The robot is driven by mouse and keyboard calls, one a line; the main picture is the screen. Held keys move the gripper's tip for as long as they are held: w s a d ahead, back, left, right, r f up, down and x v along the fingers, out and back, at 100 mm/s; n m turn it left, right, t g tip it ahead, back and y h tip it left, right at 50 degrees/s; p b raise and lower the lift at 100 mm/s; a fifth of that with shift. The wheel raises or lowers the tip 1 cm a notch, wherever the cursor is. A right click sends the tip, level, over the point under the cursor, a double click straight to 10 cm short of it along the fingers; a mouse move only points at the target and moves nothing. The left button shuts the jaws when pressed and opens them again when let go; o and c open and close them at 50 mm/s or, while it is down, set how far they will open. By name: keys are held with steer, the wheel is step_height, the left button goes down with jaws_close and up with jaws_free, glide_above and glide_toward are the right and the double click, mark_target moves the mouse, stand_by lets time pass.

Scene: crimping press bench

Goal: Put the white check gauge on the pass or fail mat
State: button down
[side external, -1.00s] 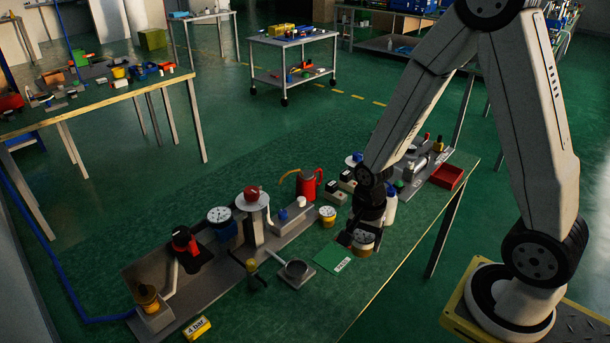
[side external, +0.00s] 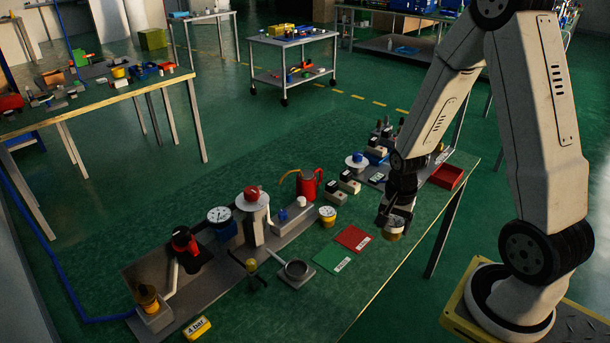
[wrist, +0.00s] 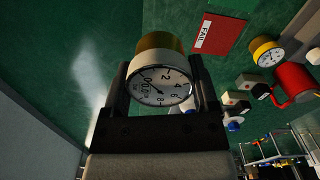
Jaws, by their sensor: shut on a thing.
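My gripper (side external: 398,218) is shut on a check gauge (side external: 393,233), right of the mats and above the bench. In the wrist view the gauge (wrist: 160,80) sits between both fingers, its white numbered dial towards the camera; it has a pale rim and a yellow-brown band. The green mat (side external: 333,257) and red mat (side external: 354,238) lie side by side on the bench, both bare. In the wrist view the red mat (wrist: 221,35) reads FAIL; the label on the green mat is too small to read.
A yellow gauge (side external: 327,214) stands behind the mats, near a red can (side external: 308,184). A red bin (side external: 447,176) sits at the bench's right end.

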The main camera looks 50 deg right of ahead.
steer(key=w+d+f, duration=0.3)
steer(key=w+f, duration=0.1)
steer(key=w, duration=0.4)
glide_toward(353, 237)
steer(key=shift+s+a+f, duration=0.3)
steer(key=shift+s+f, duration=0.25)
steer(key=shift+s, duration=0.15)
steer(key=shift+w+d+f, duration=0.2)
steer(key=shift+w+f, duration=0.3)
steer(key=shift+f, duration=0.05)
steer(key=shift+f, duration=0.1)
steer(key=shift+w+f, duration=0.15)
steer(key=shift+f, duration=0.05)
steer(key=shift+w+f, duration=0.1)
steer(key=shift+f, duration=1.45)
steer(key=shift+f, duration=0.15)
jaws_free()
